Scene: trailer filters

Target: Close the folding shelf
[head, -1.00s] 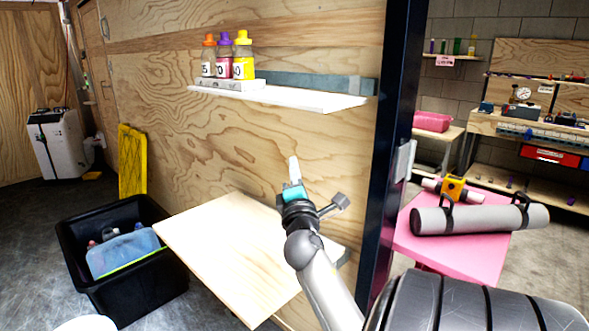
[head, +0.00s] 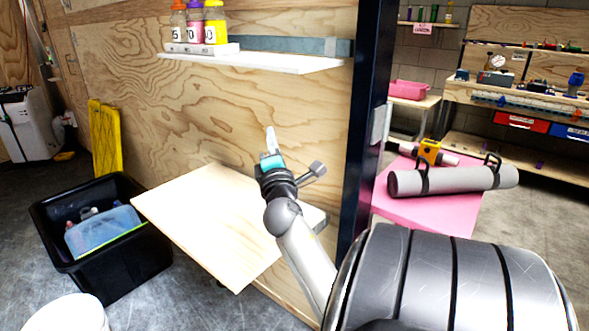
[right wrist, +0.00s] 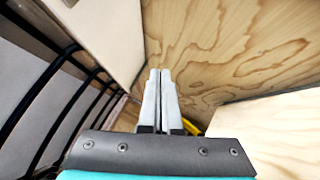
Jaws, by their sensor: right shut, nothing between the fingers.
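The folding shelf, a pale wooden board (head: 195,215), sticks out from the plywood wall low in the head view. It is folded out and its top is bare. My right gripper (head: 271,140) is shut and empty, pointing up in the head view in front of the wall, over the board's right part in the picture. Its shut fingertips (right wrist: 161,75) also show in the right wrist view, with a pale board surface (right wrist: 275,125) at the lower right, probably the shelf. I cannot tell whether the gripper touches anything. My left gripper is not in view.
A white upper shelf (head: 270,62) holds several bottles (head: 199,25). A black bin (head: 50,235) stands on the floor left of the board. A dark post (head: 365,120) ends the wall at right. A pink table (head: 425,215) with a grey roll (head: 460,180) stands beyond it.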

